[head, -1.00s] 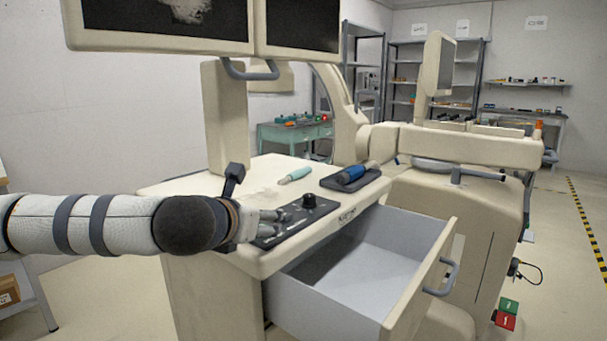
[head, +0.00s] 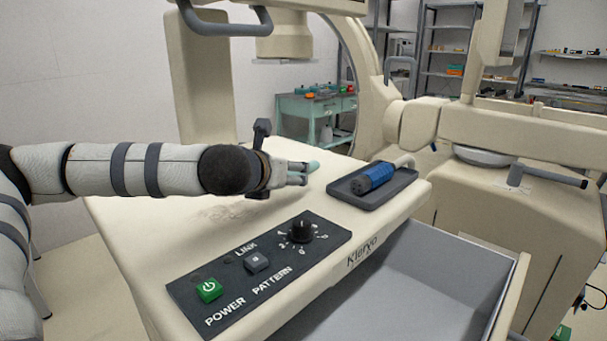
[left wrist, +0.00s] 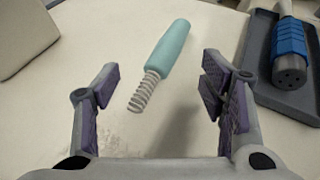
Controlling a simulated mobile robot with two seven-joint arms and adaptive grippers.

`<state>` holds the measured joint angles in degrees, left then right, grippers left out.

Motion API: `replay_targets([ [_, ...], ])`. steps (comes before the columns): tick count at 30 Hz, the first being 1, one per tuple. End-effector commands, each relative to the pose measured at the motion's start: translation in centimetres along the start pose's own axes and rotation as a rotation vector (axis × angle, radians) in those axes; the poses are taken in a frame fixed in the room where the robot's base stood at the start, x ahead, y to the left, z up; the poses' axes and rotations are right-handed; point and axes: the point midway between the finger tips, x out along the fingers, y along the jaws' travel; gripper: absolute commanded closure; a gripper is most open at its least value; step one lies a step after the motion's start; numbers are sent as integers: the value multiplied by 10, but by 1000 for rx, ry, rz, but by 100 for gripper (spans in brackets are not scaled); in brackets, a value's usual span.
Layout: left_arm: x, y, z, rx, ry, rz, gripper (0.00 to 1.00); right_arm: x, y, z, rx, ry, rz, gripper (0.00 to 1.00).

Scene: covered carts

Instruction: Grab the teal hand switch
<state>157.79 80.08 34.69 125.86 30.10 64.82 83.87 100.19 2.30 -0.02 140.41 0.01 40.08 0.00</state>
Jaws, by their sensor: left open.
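The teal hand switch (left wrist: 171,47) lies on the cream cart top in the left wrist view, its coiled grey cord end pointing toward my gripper. My left gripper (left wrist: 158,90) is open, with its two fingers to either side of the switch's line and the coiled end between them. In the head view my left gripper (head: 300,172) is low over the cart top, and only a teal bit of the hand switch (head: 313,166) shows past its fingertips. Most of the switch is hidden there. My right gripper is not in view.
A dark tray (head: 345,190) holding a blue cylindrical handle (head: 374,177) is just right of the switch. A control panel (head: 272,272) with a green power button and knob is nearer. An open grey drawer (head: 425,265) juts out at the front right.

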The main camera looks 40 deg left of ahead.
Motion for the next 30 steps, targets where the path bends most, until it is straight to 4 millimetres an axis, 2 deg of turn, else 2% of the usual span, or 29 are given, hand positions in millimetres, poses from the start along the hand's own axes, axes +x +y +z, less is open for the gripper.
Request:
replay_targets([
  [9, 54, -4, -2, 4, 3, 1, 35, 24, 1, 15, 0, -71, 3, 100],
  [17, 58, -4, 4, -1, -6, -2, 35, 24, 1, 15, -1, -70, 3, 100],
  [20, 58, -3, 4, -1, -6, -2, 53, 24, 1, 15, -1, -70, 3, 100],
  [26, 58, -3, 4, -1, -5, -2, 99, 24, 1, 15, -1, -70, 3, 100],
  [30, 57, -3, 4, -1, -6, -2, 100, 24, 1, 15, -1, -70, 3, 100],
])
